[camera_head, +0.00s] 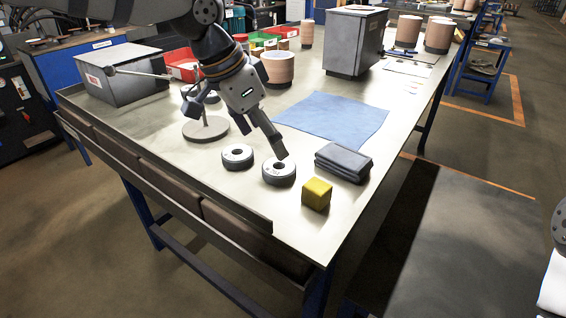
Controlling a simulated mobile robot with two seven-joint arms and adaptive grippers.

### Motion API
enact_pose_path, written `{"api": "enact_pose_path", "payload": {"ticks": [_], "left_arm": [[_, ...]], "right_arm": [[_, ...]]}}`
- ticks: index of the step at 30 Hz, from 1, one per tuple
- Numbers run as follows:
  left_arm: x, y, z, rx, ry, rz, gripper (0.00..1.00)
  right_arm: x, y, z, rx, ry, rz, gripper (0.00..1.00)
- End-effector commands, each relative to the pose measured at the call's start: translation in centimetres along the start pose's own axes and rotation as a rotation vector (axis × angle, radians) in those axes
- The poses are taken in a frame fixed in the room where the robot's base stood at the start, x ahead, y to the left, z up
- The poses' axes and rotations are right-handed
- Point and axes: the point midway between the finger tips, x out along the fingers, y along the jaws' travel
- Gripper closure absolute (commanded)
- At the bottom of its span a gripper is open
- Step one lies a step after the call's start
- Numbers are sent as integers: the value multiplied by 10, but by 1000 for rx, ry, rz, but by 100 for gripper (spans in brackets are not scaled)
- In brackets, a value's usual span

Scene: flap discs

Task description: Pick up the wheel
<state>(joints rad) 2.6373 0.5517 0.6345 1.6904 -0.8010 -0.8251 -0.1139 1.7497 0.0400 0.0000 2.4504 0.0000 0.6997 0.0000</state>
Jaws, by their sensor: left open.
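Two grey flap wheels with centre holes lie flat on the light workbench (225,188). One wheel (236,159) is on the left. The other wheel (274,179) is on the right, nearer the front edge. My left gripper (262,140) reaches down from the upper left and is open, with nothing seen between its fingers. One fingertip is just above or behind the right wheel in the picture; I cannot tell whether it touches. The other finger is farther left and back. My right gripper is not in view.
A yellow cube (316,195) and dark folded cloths (343,162) sit right of the wheels. A blue cloth (335,116) lies behind. A round-based stand (206,131) is behind the left wheel. A metal box (354,42) stands at the back. Bare bench lies in front of the wheels.

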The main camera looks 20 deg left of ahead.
Motion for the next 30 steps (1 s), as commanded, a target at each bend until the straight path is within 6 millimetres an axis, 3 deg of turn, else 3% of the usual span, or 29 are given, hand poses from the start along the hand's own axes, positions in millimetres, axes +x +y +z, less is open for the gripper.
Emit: {"api": "enact_pose_path", "payload": {"ticks": [1, 6, 12, 21, 29, 30], "left_arm": [[16, 0, 3, -1, -10, 8, 19], [37, -1, 2, -2, -5, 6, 19], [75, -6, 3, -3, -8, 7, 19], [81, -6, 0, -1, 1, 1, 19], [81, -6, 1, 0, 0, 1, 76], [81, -6, 1, -1, 0, 1, 77]], "right_arm": [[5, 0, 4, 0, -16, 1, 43], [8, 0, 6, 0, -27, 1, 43], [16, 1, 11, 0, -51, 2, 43], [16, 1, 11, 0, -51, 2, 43], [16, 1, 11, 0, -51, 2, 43], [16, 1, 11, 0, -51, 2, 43]]}}
